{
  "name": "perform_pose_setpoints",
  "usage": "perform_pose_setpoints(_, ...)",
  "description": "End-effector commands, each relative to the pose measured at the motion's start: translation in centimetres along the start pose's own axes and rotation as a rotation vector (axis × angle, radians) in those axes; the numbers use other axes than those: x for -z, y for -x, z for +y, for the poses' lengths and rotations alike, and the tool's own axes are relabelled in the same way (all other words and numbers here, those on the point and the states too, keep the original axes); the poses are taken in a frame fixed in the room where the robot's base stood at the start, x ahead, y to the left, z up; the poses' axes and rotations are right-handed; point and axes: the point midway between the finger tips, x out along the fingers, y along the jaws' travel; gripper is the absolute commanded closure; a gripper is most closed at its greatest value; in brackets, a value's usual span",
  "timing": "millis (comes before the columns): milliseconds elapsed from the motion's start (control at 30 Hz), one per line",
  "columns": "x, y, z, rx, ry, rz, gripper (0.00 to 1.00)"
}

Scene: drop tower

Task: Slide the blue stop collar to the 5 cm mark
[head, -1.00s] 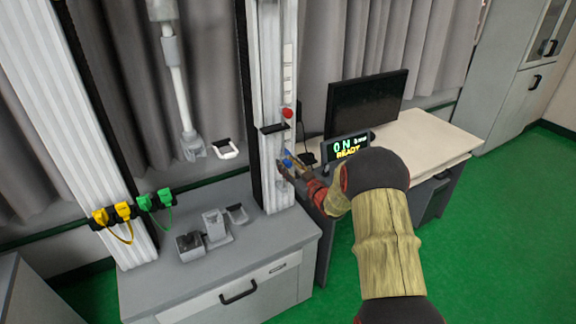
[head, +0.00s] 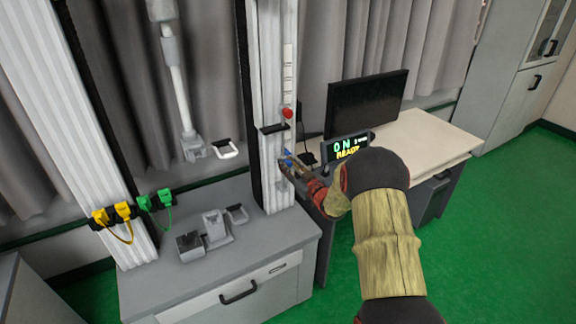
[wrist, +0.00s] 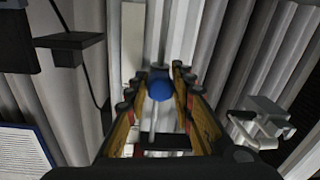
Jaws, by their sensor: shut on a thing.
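The blue stop collar (head: 287,163) sits low on the right-hand column, below a red knob (head: 288,113). In the wrist view its round blue knob (wrist: 160,86) lies between the fingers. My gripper (head: 284,158) reaches the column from the right and is shut on the collar; it also shows in the wrist view (wrist: 157,92). The fingers hide part of the collar. A pale scale strip (head: 288,70) runs up the column above the red knob. Its marks are too small to read, so I cannot tell the collar's reading.
A black bracket (head: 273,128) juts from the column just above the collar. A display (head: 347,147) reading "READY" stands close by on the desk (head: 420,138), before a dark monitor (head: 366,102). A grey cabinet (head: 270,236) stands below, with metal fixtures on its top.

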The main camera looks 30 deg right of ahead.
Motion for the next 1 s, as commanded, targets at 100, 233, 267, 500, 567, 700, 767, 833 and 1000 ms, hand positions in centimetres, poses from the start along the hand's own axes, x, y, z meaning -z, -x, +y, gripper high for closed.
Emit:
perform_pose_setpoints(100, 0.8, 0.0, 0.1, 0.0, 0.001, 0.001, 1.0)
perform_pose_setpoints(233, 3.2, 0.0, 0.5, 0.0, 0.002, 0.003, 1.0)
perform_pose_setpoints(267, 4.0, -0.1, 0.6, 0.0, 0.003, 0.004, 1.0)
perform_pose_setpoints(500, 7.4, -0.1, 1.2, 0.0, 0.002, 0.005, 1.0)
perform_pose_setpoints(567, 7.3, -0.1, 1.2, 0.0, 0.001, 0.004, 1.0)
perform_pose_setpoints(700, 7.1, 0.0, 1.1, 0.0, 0.001, 0.003, 1.0)
perform_pose_setpoints(767, 7.0, 0.0, 1.1, 0.0, 0.0, 0.002, 0.75)
perform_pose_setpoints(833, 7.0, 0.0, 1.1, 0.0, 0.0, 0.002, 0.71)
perform_pose_setpoints(1000, 7.0, 0.0, 1.1, 0.0, 0.0, 0.001, 0.61)
